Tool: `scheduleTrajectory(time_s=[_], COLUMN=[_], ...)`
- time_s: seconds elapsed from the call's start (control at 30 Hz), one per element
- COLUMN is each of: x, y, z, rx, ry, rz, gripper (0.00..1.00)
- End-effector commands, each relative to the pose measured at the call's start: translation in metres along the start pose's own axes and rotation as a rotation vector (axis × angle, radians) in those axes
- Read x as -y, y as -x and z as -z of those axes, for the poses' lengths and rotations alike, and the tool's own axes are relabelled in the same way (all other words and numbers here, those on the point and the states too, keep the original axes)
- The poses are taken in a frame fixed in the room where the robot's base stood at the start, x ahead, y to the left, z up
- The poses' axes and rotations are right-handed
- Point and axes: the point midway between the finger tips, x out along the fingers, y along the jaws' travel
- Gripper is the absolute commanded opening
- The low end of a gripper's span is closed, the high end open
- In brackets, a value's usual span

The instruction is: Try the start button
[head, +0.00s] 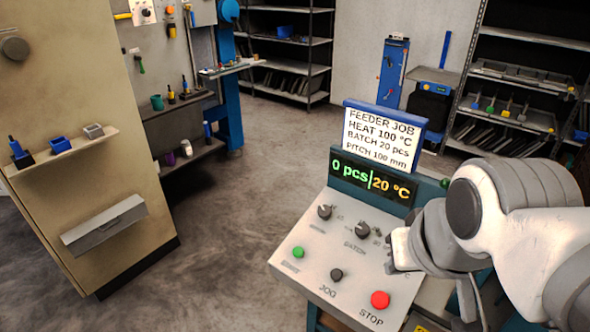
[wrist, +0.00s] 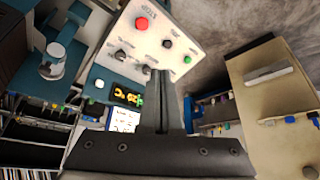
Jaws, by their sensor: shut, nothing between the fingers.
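The machine's sloped control panel (head: 312,275) carries a green button (head: 298,252) at its left, a dark JOG button (head: 336,274) and a red STOP button (head: 380,300). The label by the green button is too blurred to read. Two knobs (head: 324,212) (head: 361,229) sit above the buttons. The display (head: 372,184) reads 0 pcs and 20 °C. My gripper (head: 392,266) is shut and empty over the panel's right part, apart from the green button. In the wrist view, its shut fingers (wrist: 160,76) show before the panel, with the green button (wrist: 187,59) beyond to the right.
A blue-framed sign (head: 383,138) above the display reads FEEDER JOB, HEAT 100 °C, BATCH 20 pcs, PITCH 100 mm. A beige cabinet (head: 75,120) with a small shelf stands at the left. Shelving (head: 520,100) stands at the back right. The floor (head: 235,190) between is clear.

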Motion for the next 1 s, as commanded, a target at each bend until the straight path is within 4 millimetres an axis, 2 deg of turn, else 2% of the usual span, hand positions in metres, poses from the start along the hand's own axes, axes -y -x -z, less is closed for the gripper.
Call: scheduleTrajectory(time_s=[0.53, 0.63, 0.77, 0.87, 1.0], x=[0.0, -0.001, -0.008, -0.015, -0.021], y=[0.0, -0.005, -0.025, -0.046, -0.08], z=[0.0, 0.0, -0.001, 0.004, 0.019], rx=[0.001, 0.02, 0.097, 0.192, 0.343], ry=[0.003, 0.058, 0.287, 0.588, 1.079], rz=[-0.001, -0.016, -0.079, -0.149, -0.241], gripper=[0.0, 0.0, 0.0, 0.0, 0.0])
